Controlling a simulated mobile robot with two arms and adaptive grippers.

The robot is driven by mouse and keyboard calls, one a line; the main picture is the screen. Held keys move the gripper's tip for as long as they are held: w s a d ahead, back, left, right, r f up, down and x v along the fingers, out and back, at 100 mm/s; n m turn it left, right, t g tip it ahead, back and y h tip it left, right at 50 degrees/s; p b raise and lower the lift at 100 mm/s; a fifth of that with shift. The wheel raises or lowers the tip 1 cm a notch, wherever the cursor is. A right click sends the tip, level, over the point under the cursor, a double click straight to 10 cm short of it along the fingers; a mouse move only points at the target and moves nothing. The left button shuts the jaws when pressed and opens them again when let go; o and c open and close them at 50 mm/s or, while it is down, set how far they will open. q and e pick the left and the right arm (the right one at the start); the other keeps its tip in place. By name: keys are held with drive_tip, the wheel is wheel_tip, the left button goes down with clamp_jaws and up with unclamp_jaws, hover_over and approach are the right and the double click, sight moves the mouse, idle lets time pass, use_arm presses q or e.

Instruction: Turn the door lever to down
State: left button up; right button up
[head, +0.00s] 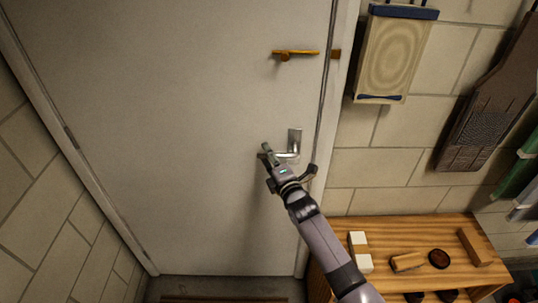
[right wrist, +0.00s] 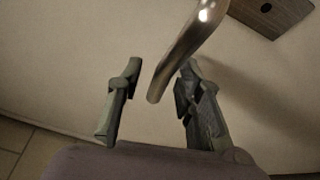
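The silver door lever (head: 286,155) sticks out from its metal plate (head: 295,137) on the grey door (head: 180,110). In the head view it points left, roughly level. My right gripper (head: 289,162) is at the lever, just below it in the picture. In the right wrist view the gripper (right wrist: 160,80) is open, one finger on each side of the lever's free end (right wrist: 180,55). Gaps show between the lever and both fingers there, so it does not look gripped. The lever's plate also shows at the top right (right wrist: 265,12). My left gripper is out of view.
A brass latch (head: 296,53) sits above the lever. Right of the door frame, a wooden board (head: 393,55) and a dark boot rack or tool (head: 490,110) hang on the tiled wall. A wooden bench (head: 420,232) with brushes and small items stands at lower right.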

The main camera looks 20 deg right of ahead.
drive_tip(key=shift+c, duration=0.5)
clamp_jaws()
idle(0.4)
